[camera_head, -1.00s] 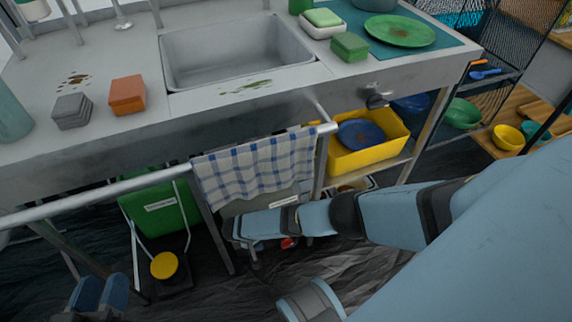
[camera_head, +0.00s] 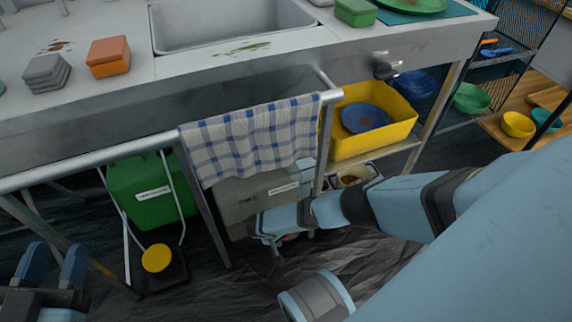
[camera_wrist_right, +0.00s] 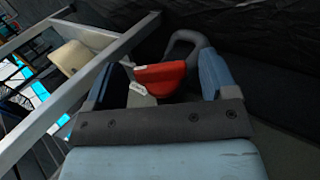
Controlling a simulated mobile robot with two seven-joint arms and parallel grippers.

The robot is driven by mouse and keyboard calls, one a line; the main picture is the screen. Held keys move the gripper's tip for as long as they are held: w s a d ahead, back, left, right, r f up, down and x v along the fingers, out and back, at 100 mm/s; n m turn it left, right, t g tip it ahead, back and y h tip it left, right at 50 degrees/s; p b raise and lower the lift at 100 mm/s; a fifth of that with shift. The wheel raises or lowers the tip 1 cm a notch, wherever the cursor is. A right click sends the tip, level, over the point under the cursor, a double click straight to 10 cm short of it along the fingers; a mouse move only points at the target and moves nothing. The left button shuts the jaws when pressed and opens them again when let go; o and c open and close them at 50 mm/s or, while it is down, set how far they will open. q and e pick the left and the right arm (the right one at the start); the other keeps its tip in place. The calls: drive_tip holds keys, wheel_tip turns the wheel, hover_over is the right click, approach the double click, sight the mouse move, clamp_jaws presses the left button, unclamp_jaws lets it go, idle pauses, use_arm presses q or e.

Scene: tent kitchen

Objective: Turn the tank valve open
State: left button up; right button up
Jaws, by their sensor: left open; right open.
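A red valve handle (camera_wrist_right: 160,76) with a small white label shows in the right wrist view, in front of a grey loop (camera_wrist_right: 188,46). My right gripper (camera_wrist_right: 167,72) is open, with one finger on each side of the red handle; I cannot tell whether either touches it. In the head view, the right gripper (camera_head: 268,240) is low beside a grey tank (camera_head: 238,205) under the counter, and mostly hides the valve. A green tank (camera_head: 140,205) stands further left. My left gripper (camera_head: 53,264) is open and empty at the lower left.
A checkered towel (camera_head: 250,140) hangs on the counter's front rail (camera_head: 90,176), above the grey tank. Metal legs and struts stand around the tanks. A yellow bin (camera_head: 345,148) sits on a shelf to the right. A yellow disc (camera_head: 157,258) stands before the green tank.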

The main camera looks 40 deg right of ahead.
drive_tip(key=c, duration=0.9)
drive_tip(key=shift+w+a, duration=0.1)
drive_tip(key=shift+h, duration=0.7)
drive_tip(key=o, duration=0.9)
